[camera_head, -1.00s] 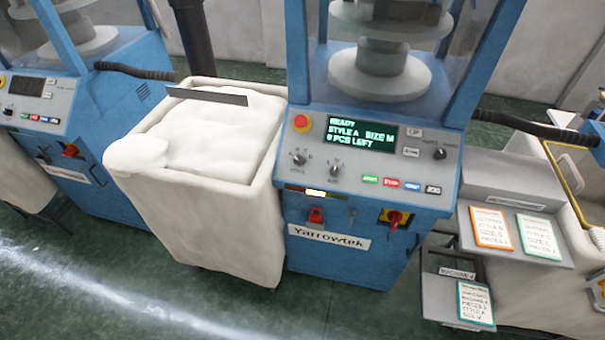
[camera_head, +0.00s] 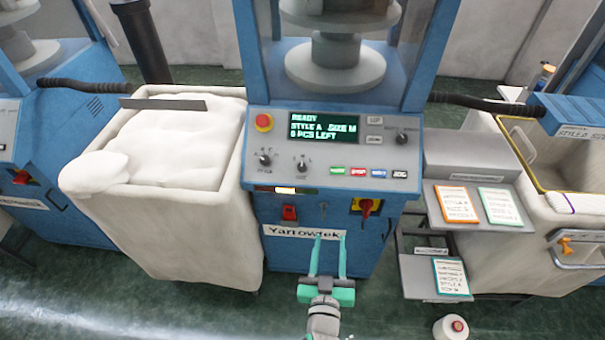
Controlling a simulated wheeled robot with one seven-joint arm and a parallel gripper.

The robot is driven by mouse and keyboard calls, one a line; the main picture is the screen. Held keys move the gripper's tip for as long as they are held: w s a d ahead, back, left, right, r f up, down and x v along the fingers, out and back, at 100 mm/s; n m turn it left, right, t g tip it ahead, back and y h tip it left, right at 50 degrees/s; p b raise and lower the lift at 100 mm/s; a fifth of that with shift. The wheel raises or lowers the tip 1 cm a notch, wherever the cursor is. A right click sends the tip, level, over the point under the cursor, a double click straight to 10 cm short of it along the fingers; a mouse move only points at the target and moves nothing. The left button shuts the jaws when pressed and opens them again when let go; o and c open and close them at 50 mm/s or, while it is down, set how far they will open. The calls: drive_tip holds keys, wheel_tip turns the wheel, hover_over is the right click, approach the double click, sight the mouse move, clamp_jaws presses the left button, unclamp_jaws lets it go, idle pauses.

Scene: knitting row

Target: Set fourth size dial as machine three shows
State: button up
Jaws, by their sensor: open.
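The blue Yarrowtek machine (camera_head: 312,262) stands in the middle. Its lit display (camera_head: 323,127) reads READY, STYLE A, SIZE M and a pieces-left line. Below it are two black dials: the left one (camera_head: 265,160) is marked style, and the right one (camera_head: 302,165) appears to be the size dial. Their small markings and exact pointer angles are too blurred to read. A third dial (camera_head: 402,137) sits at the panel's right. My gripper (camera_head: 329,240) is open and empty, in front of the nameplate and below the panel, apart from the dials.
A stuffed white bin (camera_head: 165,215) stands left of the machine. Right are grey shelves with an orange-edged card (camera_head: 456,204) and green-edged cards. A neighbouring blue machine (camera_head: 580,112) shows partly at far right. A red emergency button (camera_head: 263,121) and red-yellow switch (camera_head: 367,207) sit on the front.

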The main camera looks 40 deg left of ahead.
sight(302, 169)
drive_tip(key=w+a+r+n+g+y, duration=0.1)
drive_tip(key=w+a+r+n+y, duration=0.15)
drive_tip(key=a, duration=0.35)
drive_tip(key=w+a+r+n+y, duration=0.1)
drive_tip(key=a+r, duration=0.3)
drive_tip(key=a, duration=0.1)
drive_tip(key=shift+m, duration=0.25)
drive_tip(key=x, duration=1)
drive_tip(key=shift+w+f, duration=0.35)
drive_tip(key=shift+w, duration=0.1)
drive_tip(key=shift+c, duration=0.2)
clamp_jaws()
